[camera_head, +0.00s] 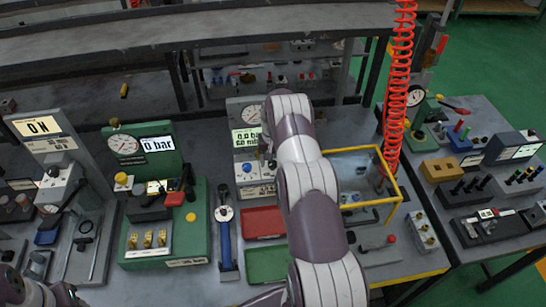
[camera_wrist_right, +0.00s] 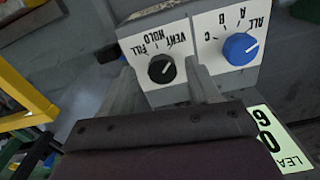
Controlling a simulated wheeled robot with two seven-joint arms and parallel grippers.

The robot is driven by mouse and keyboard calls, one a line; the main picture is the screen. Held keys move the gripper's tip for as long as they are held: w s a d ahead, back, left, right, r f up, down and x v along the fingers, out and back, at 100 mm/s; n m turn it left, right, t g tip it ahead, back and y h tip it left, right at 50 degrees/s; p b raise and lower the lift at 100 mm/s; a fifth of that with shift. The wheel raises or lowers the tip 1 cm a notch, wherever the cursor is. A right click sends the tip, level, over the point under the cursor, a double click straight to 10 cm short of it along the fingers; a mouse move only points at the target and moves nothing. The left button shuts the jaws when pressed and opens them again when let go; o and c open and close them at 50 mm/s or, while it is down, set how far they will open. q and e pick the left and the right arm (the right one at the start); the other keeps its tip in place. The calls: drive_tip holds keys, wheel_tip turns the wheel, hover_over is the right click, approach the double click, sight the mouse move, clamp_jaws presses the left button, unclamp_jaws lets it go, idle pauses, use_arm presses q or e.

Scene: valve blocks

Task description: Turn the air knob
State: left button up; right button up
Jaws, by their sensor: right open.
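The panel with the knobs (camera_wrist_right: 200,40) appears upside down in the right wrist view. Its black knob (camera_wrist_right: 161,68) has a white pointer line and FILL, HOLD and VENT labels. A blue knob (camera_wrist_right: 240,48) beside it has ALL, A, B and C labels. Neither label says "air". My right gripper (camera_wrist_right: 160,80) is open, with its two fingers either side of the black knob; I cannot tell whether they touch it. In the head view my right arm covers its gripper and the black knob, while the blue knob (camera_head: 246,167) shows just left. My left gripper is not visible.
A gauge and display unit (camera_head: 246,125) stands above the knobs. A yellow-framed clear box (camera_head: 365,175) is right of my arm. Red (camera_head: 262,222) and green (camera_head: 268,262) trays lie in front. A green valve block (camera_head: 150,230) stands left; a red coiled hose (camera_head: 398,80) hangs right.

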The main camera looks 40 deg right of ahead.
drive_tip(key=shift+a+f, duration=0.15)
drive_tip(key=shift+w+f, duration=0.1)
drive_tip(key=shift+c, duration=0.6)
drive_tip(key=c, duration=0.9)
drive_tip(key=shift+f+n+b, duration=0.15)
drive_tip(key=shift+n+b, duration=0.25)
drive_tip(key=shift+b, duration=0.3)
drive_tip(key=n+b, duration=0.3)
drive_tip(key=shift+f+b, duration=0.1)
drive_tip(key=shift+b, duration=0.2)
drive_tip(key=shift+n+b, duration=0.7)
drive_tip(key=shift+n, duration=0.2)
drive_tip(key=n+b, duration=0.1)
drive_tip(key=n, duration=0.1)
drive_tip(key=shift+n+b, duration=0.4)
drive_tip(key=n+b, duration=0.1)
drive_tip(key=n, duration=0.1)
drive_tip(key=shift+r+n, duration=0.2)
drive_tip(key=shift+n, duration=0.2)
drive_tip(key=n+b, duration=0.1)
drive_tip(key=n, duration=0.2)
drive_tip(key=shift+d+r, duration=0.1)
drive_tip(key=shift+d, duration=0.1)
drive_tip(key=shift+w+r+n+b, duration=0.1)
drive_tip(key=shift+n+b, duration=0.45)
drive_tip(key=shift+n, duration=1.45)
